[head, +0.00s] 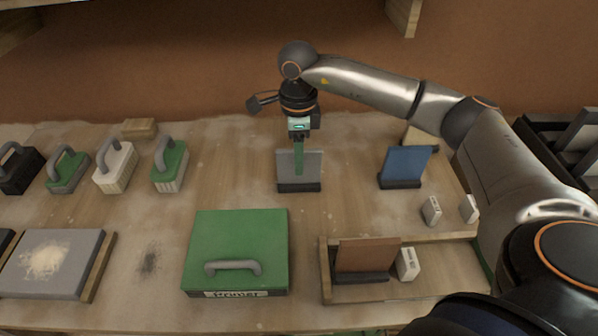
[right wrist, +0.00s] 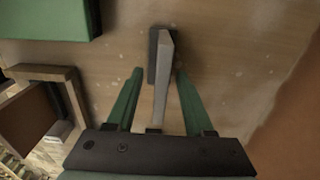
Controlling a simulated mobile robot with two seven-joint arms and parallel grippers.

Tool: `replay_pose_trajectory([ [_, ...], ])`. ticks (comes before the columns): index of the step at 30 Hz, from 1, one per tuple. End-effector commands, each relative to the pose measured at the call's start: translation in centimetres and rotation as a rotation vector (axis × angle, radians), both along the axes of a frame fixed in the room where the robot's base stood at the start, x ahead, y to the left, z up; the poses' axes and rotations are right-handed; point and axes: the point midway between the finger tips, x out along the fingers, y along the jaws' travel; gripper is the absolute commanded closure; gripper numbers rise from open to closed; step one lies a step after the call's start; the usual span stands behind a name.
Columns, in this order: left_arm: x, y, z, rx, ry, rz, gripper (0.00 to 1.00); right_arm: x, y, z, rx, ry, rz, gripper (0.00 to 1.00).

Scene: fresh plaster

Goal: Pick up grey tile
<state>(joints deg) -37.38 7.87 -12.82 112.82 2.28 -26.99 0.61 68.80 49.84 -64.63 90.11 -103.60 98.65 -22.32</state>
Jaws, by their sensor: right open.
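The grey tile (head: 313,165) stands upright in a dark stand (head: 299,187) at the middle of the table in the head view. My right gripper (head: 299,172) is directly over it, with its green fingers pointing down in front of and behind the tile. In the right wrist view the open fingers (right wrist: 157,80) lie on either side of the tile (right wrist: 162,85), with a gap to each finger. The dark stand also shows there (right wrist: 153,52). My left gripper is not in view.
A blue tile (head: 405,162) stands to the right, and a brown tile (head: 365,256) stands in a wooden tray (head: 430,292). A green case (head: 238,235) is in front. Several handled floats or brushes (head: 115,167) stand at left. Small white blocks (head: 432,210) lie at right.

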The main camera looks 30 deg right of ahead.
Motion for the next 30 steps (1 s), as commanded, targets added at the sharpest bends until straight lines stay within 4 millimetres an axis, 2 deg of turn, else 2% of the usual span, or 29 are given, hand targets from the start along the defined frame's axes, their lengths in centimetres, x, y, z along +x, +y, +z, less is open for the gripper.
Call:
replay_pose_trajectory([
  [3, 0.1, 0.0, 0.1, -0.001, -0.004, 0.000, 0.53, -0.1, -0.3, -1.9, -0.001, 0.002, -0.002, 0.47],
  [6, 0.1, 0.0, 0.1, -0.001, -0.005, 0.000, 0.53, -0.1, -0.2, -2.9, 0.000, 0.001, -0.001, 0.47],
  [14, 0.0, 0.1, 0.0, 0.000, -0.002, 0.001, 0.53, 0.0, -0.2, -3.2, 0.000, 0.000, -0.001, 0.47],
  [28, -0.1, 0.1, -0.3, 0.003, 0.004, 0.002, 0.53, 0.0, -0.2, -3.1, 0.000, 0.000, -0.001, 0.98],
  [30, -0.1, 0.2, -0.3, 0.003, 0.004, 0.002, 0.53, 0.0, -0.2, -3.1, 0.000, 0.000, -0.001, 1.00],
])
